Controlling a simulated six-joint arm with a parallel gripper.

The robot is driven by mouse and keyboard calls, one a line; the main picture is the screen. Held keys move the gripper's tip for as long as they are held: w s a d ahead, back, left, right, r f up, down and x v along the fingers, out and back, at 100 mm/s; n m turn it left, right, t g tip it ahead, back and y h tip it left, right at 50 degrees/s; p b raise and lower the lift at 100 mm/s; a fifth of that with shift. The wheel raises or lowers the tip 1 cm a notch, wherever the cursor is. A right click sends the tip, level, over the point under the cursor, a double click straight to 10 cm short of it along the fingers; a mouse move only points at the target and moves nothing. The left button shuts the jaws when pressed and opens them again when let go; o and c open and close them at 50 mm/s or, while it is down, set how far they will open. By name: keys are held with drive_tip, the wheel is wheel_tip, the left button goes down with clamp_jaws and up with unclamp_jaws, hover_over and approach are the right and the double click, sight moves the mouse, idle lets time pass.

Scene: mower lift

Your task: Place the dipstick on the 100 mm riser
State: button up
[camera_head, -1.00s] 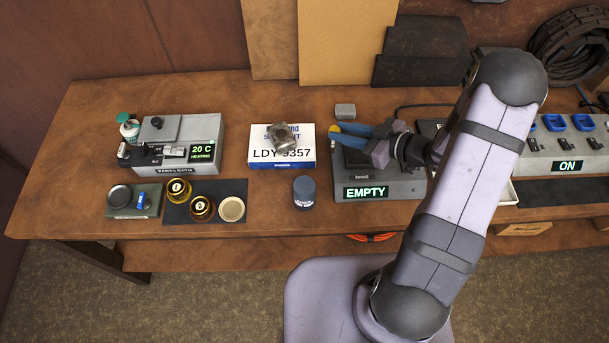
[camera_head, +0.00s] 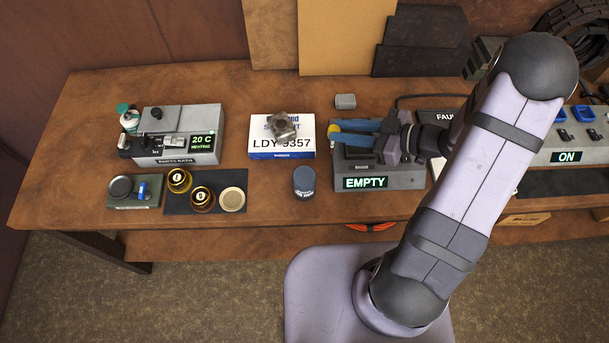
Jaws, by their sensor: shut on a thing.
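My gripper (camera_head: 335,132) reaches in from the right above the grey device with the lit EMPTY sign (camera_head: 366,183). Its two blue fingers point left, nearly level. A small yellow piece (camera_head: 334,128) shows between the fingertips, and the jaws are shut on it. It looks like the end of the dipstick, but the rest of it is hidden or too small to make out. I cannot tell which thing is the 100 mm riser. A small grey block (camera_head: 345,101) lies on the bench just behind the fingertips.
A white LDY 9357 box (camera_head: 262,144) with a metal part (camera_head: 282,127) on it stands left of the gripper. A dark blue can (camera_head: 304,182) stands in front. A parts bath (camera_head: 190,140) is farther left. The bench (camera_head: 90,150) is bare at far left.

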drive_tip(key=shift+n+g+y, duration=0.4)
drive_tip(key=shift+n+g, duration=0.3)
drive_tip(key=shift+n, duration=0.1)
drive_tip(key=a+r, duration=0.1)
drive_tip(key=r, duration=0.1)
drive_tip(key=w+a+r+b, duration=0.1)
drive_tip(key=shift+w+a+r, duration=0.15)
drive_tip(key=shift+r, duration=0.2)
drive_tip(key=s+a+r+n+g+b, duration=0.1)
drive_tip(key=s+a+r+n+g, duration=0.1)
drive_tip(key=s+a+r, duration=0.3)
wheel_tip(320, 180, up, 2)
drive_tip(key=s+g, duration=0.1)
drive_tip(key=s, duration=0.1)
drive_tip(key=shift+s+r+n+y, duration=0.25)
drive_tip(key=shift+s+n+y, duration=0.05)
drive_tip(key=shift+y, duration=0.1)
wheel_tip(320, 180, down, 10)
drive_tip(key=p, duration=0.1)
drive_tip(key=shift+f, duration=0.1)
drive_tip(key=o, duration=1.1)
drive_tip(key=shift+c, duration=0.2)
